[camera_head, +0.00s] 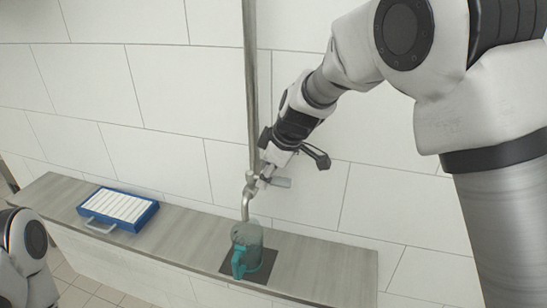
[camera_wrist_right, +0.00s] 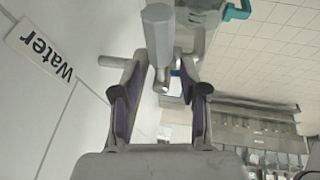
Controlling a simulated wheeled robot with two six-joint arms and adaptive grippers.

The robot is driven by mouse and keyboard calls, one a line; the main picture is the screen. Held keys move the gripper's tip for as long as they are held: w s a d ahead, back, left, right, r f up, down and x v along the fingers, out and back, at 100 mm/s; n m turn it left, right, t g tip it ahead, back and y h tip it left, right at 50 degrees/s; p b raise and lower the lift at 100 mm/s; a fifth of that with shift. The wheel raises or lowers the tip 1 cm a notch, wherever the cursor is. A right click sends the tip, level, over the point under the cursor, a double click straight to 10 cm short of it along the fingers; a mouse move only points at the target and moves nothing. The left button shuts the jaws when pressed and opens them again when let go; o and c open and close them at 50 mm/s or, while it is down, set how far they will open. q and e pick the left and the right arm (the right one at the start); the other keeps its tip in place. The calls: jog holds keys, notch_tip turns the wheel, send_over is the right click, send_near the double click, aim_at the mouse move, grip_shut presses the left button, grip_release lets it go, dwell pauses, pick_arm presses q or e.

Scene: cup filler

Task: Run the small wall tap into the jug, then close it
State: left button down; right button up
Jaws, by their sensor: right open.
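The small wall tap (camera_head: 247,196) is a metal pipe fitting with a curved spout. The jug (camera_head: 246,240), greyish and see-through with a teal handle, stands upright on a dark mat beneath the spout; part of it also shows at the top of the right wrist view (camera_wrist_right: 237,10). My right gripper (camera_head: 268,168) is at the tap's upper part. In the right wrist view its fingers (camera_wrist_right: 163,78) are open on either side of a grey tap part (camera_wrist_right: 158,38); I cannot tell whether they touch it. No water stream is visible. My left gripper is out of view.
A blue tray with white slats (camera_head: 118,207) lies on the narrow wooden ledge (camera_head: 190,238), left of the jug. A vertical pipe (camera_head: 250,80) runs up the tiled wall. A "Water" sign (camera_wrist_right: 40,52) is on the wall. The ledge right of the mat is clear.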

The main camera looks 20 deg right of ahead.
jog(key=shift+w+a+f, duration=0.1)
jog(key=shift+f, duration=0.2)
jog(key=shift+r, duration=0.1)
grip_shut()
